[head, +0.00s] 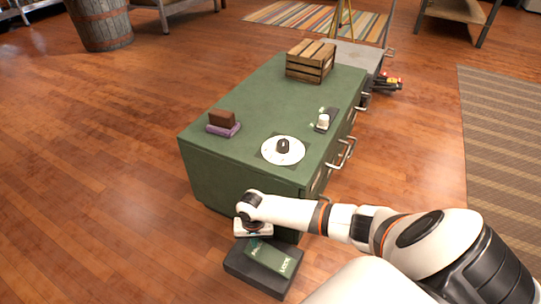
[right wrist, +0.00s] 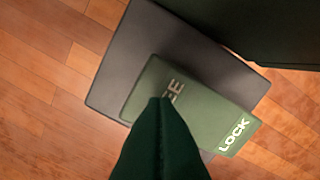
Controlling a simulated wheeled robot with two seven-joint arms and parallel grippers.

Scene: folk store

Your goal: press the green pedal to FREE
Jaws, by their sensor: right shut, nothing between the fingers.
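The green pedal (head: 270,258) sits on a dark base plate (head: 240,268) on the floor, in front of the green cabinet. In the right wrist view the pedal (right wrist: 205,115) carries the word LOCK at its right end and letters ending in EE at its left part. My right gripper (head: 256,238) points down over the pedal's FREE end. In the right wrist view its shut fingers (right wrist: 165,105) cover part of that lettering. I cannot tell whether the fingertips touch the pedal. My left gripper is not in view.
The green cabinet (head: 250,105) stands just behind the pedal. On it are a wooden crate (head: 311,61), a brown block on a purple base (head: 223,122), a white dial with a dark knob (head: 283,150) and a small switch (head: 323,121). Open wooden floor lies left.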

